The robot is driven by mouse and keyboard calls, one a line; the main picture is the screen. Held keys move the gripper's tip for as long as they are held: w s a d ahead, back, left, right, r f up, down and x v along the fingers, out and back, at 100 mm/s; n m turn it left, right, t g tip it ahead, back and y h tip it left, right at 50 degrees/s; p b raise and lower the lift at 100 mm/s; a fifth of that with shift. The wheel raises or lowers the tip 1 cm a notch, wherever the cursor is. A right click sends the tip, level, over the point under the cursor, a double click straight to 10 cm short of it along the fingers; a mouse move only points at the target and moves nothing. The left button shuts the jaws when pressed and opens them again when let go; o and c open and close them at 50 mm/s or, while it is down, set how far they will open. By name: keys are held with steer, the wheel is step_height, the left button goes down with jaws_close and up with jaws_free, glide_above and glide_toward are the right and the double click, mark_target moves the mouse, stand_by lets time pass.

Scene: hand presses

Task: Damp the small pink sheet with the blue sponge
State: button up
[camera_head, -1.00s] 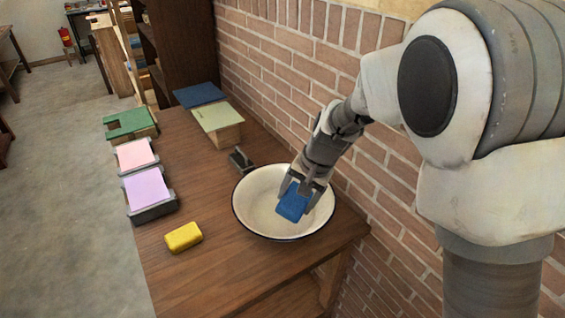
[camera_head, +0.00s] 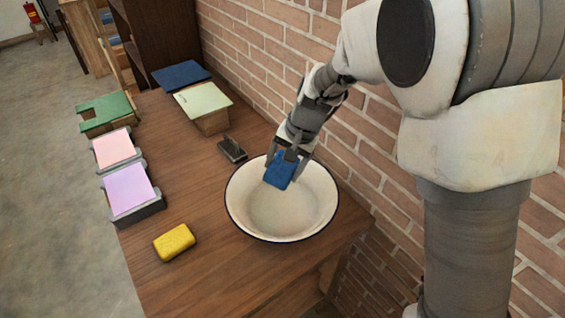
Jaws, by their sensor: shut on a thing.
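The blue sponge (camera_head: 280,173) is held between the fingers of my gripper (camera_head: 287,163), over the far part of the white basin. My gripper is shut on the sponge. The white basin (camera_head: 237,212) with a dark blue rim stands on the wooden table. The small pink sheet (camera_head: 113,148) lies flat in a grey holder at the table's left side, to the left of my gripper and apart from it.
A larger lilac sheet (camera_head: 128,188) lies in a grey tray nearer than the pink one. A yellow sponge (camera_head: 174,242) sits on the wooden table (camera_head: 185,185). A dark stamp-like tool (camera_head: 232,150), a pale green-topped box (camera_head: 203,100), a green board (camera_head: 103,109) and a blue one (camera_head: 181,75) stand farther back. A brick wall borders the right.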

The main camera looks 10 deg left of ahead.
steer(key=shift+f+b, duration=3.85)
steer(key=shift+f, duration=1.3)
steer(key=shift+r, duration=0.1)
steer(key=shift+r+p, duration=3.4)
steer(key=shift+r, duration=0.9)
steer(key=shift+r+p, duration=1.6)
steer(key=shift+r, duration=0.45)
steer(key=shift+f, duration=0.1)
